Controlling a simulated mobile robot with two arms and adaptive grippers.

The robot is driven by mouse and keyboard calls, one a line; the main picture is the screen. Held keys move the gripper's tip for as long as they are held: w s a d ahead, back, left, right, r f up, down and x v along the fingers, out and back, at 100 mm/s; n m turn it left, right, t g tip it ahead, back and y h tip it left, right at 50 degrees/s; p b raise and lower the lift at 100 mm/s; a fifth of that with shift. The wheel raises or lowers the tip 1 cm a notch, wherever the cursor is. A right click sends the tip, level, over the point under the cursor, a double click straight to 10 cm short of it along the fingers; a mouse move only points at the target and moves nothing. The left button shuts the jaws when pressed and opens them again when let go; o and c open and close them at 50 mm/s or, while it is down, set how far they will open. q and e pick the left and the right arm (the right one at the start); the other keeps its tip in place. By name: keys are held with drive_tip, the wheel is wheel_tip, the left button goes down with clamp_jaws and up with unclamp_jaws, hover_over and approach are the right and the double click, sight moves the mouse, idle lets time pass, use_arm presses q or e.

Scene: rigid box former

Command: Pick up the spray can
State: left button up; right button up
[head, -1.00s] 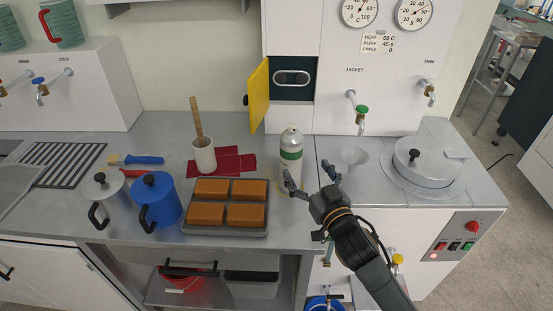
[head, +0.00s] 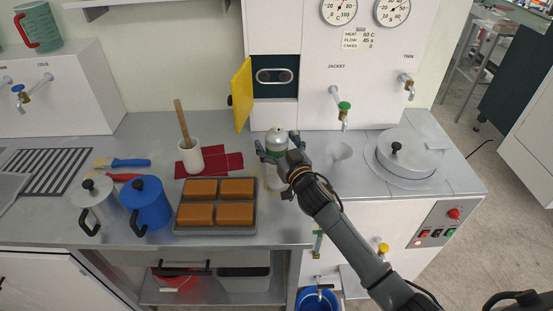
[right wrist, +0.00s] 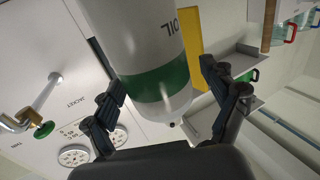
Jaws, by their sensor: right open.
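The spray can (head: 277,136) stands upright on the steel counter, white with a green band and a pale domed top. In the right wrist view the can (right wrist: 150,45) appears upside down, with "OIL" lettering. My right gripper (head: 278,146) is open at the can, with one finger on each side of its upper part. The right wrist view shows the open fingers (right wrist: 165,95) flanking the can, with gaps visible beside it. The gripper hides part of the can's body in the head view. My left gripper is not in view.
A tray of orange-brown blocks (head: 216,233) lies left of the can. A blue pot (head: 147,206) and a white cup (head: 189,158) stand farther left. A yellow door (head: 242,94) hangs open behind.

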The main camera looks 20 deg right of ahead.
clamp_jaws()
idle(0.3)
drive_tip(key=shift+r, duration=0.15)
